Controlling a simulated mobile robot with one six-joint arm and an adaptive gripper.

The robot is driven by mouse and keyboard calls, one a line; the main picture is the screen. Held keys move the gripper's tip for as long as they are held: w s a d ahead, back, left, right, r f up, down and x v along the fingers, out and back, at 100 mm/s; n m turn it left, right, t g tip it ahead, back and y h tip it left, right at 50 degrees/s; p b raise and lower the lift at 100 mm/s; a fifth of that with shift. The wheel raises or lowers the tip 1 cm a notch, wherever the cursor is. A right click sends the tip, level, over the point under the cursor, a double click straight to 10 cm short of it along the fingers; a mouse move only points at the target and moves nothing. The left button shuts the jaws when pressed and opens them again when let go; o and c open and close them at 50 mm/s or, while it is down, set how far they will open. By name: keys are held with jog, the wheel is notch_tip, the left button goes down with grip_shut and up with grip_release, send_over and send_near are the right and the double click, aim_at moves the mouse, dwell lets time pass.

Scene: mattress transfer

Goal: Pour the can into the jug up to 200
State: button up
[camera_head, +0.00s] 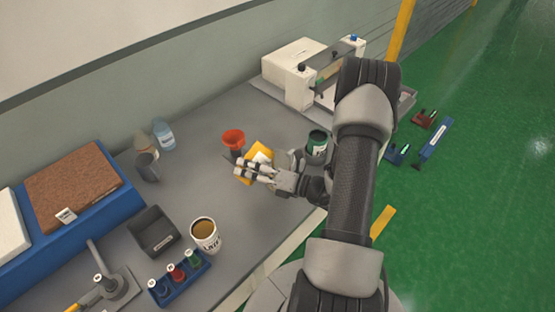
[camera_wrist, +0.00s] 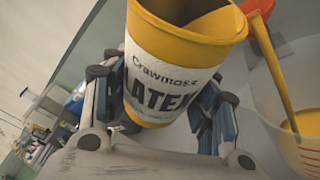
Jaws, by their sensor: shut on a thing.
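My gripper (camera_head: 262,170) is shut on a yellow can (camera_head: 257,153) with a white label. The wrist view shows the can (camera_wrist: 180,62) between the two fingers of my gripper (camera_wrist: 165,110), tilted, its label reading "Crawmoss LATEX". A yellow band, seemingly a stream of liquid, runs from near the can's rim down into the clear jug (camera_wrist: 255,130). Yellow liquid (camera_wrist: 304,122) shows in the jug at the right edge. Graduation marks are too faint to read, so I cannot tell the level. In the head view my arm and gripper mostly hide the jug.
A dark green tin (camera_head: 317,143) is to the right. A white container with brownish contents (camera_head: 205,237), a black bin (camera_head: 153,231) and a blue bottle rack (camera_head: 180,279) stand in front left.

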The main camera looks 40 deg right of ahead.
jog(key=shift+f+m+y+b, duration=0.3)
jog(key=shift+f+m+b, duration=0.3)
jog(key=shift+f+b, duration=0.15)
dwell(0.8)
jog(key=shift+r+m+t, duration=0.6)
jog(key=shift+r+m, duration=0.15)
jog(key=shift+m, duration=0.05)
dwell(1.7)
